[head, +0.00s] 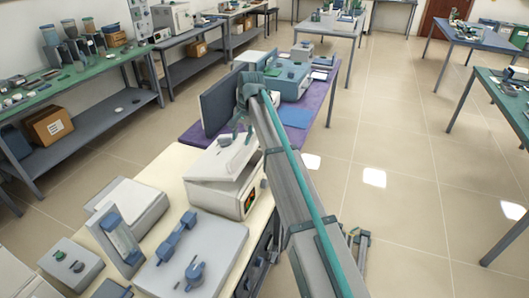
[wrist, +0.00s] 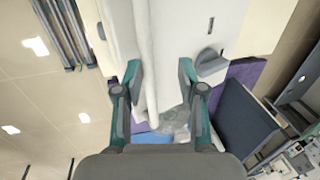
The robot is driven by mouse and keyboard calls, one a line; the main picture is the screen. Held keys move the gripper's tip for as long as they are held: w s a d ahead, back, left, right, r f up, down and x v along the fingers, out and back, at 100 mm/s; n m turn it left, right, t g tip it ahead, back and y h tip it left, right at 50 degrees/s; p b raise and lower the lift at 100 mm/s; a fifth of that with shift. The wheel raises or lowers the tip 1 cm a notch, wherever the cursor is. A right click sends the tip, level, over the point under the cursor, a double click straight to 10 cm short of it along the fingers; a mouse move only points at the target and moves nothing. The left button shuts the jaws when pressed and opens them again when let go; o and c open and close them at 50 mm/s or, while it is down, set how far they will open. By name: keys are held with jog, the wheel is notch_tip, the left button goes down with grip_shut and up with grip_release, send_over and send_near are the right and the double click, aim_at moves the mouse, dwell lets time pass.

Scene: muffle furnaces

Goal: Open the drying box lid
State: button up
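The drying box (head: 238,197) is a white unit with a small lit display, on the cream bench in the head view. Its pale lid (head: 215,163) looks tilted, with a gap under its edge on the display side. A dark knob (head: 225,140) sits on top. My gripper (head: 243,130) is over the far side of the lid. In the wrist view my gripper (wrist: 160,75) has its fingers apart, with a white edge of the box (wrist: 148,65) between them, nearer the left finger. I cannot tell whether a finger touches it. The knob (wrist: 211,65) shows beyond the right finger.
A dark upright panel (head: 220,102) and a blue-grey instrument (head: 288,80) stand on the purple bench just beyond. A white scale-like box (head: 130,205) and a grey plate with blue fittings (head: 200,250) lie nearer. The tiled floor (head: 400,190) to the right is mostly clear.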

aim_at(253, 151)
jog(key=d+f, duration=0.1)
jog(key=f, duration=0.1)
jog(key=s+d+f+b, duration=0.1)
jog(key=f, duration=0.2)
jog(key=d+f+b, duration=0.1)
jog(key=f, duration=0.1)
jog(key=shift+s+d+f, duration=0.15)
jog(key=shift+s+d, duration=0.05)
jog(key=shift+s, duration=0.05)
jog(key=shift+d+b, duration=0.15)
jog(key=shift+b, duration=0.15)
notch_tip(253, 151, up, 10)
jog(key=d+b, duration=0.2)
notch_tip(253, 151, down, 7)
jog(key=s+d, duration=0.1)
jog(key=shift+s+d+r, duration=0.2)
jog(key=shift+s+d, duration=0.05)
jog(key=shift+d, duration=0.15)
